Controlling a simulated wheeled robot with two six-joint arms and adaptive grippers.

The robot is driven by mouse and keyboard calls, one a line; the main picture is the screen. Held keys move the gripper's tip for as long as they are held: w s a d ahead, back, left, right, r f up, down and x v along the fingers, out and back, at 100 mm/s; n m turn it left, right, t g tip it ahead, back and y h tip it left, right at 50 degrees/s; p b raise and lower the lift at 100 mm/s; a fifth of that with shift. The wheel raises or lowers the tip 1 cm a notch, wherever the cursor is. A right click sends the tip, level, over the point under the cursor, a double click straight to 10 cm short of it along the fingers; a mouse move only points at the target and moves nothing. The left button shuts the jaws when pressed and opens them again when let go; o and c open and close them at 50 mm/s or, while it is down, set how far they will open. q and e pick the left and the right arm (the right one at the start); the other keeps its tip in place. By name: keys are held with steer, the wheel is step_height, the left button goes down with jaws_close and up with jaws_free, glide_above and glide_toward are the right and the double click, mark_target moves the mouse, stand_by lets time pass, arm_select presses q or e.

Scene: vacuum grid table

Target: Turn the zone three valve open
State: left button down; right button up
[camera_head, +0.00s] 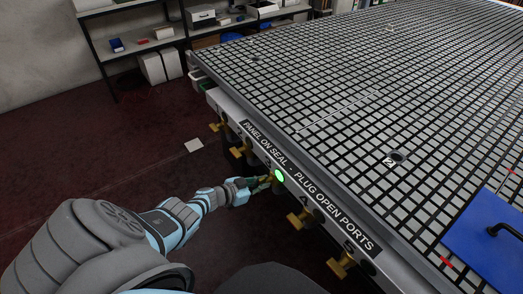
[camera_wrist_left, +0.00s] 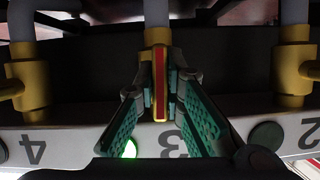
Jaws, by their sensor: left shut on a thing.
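The zone three valve (camera_wrist_left: 158,38) is a brass body on a grey pipe, in the middle of the left wrist view above an upside-down "3". Its handle (camera_wrist_left: 160,85), with a red stripe, runs up and down the picture, in line with the pipe. My left gripper (camera_head: 264,183) reaches the table's front edge at this valve; in the left wrist view its fingers (camera_wrist_left: 161,108) are shut on the handle, one on each side. A round green lamp (camera_head: 280,175) glows beside the "3"; it also shows in the left wrist view (camera_wrist_left: 129,149). The fingers hide part of the valve in the head view.
Neighbouring brass valves stand close on both sides, at "4" (camera_wrist_left: 30,85) and "2" (camera_wrist_left: 293,72). Dark lamps sit by other numbers. The gridded table (camera_head: 330,90) rises behind the edge panel, with a blue plate (camera_head: 485,240) at right. Floor at left is mostly clear.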

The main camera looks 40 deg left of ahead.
arm_select(q)
steer(key=shift+n, duration=0.3)
stand_by(0.4)
steer(key=c, duration=1.7)
jaws_free()
steer(key=shift+s+a, duration=0.1)
steer(key=shift+s+a, duration=0.15)
steer(key=shift+s, duration=0.1)
steer(key=v, duration=1.1)
steer(key=shift+r, duration=0.3)
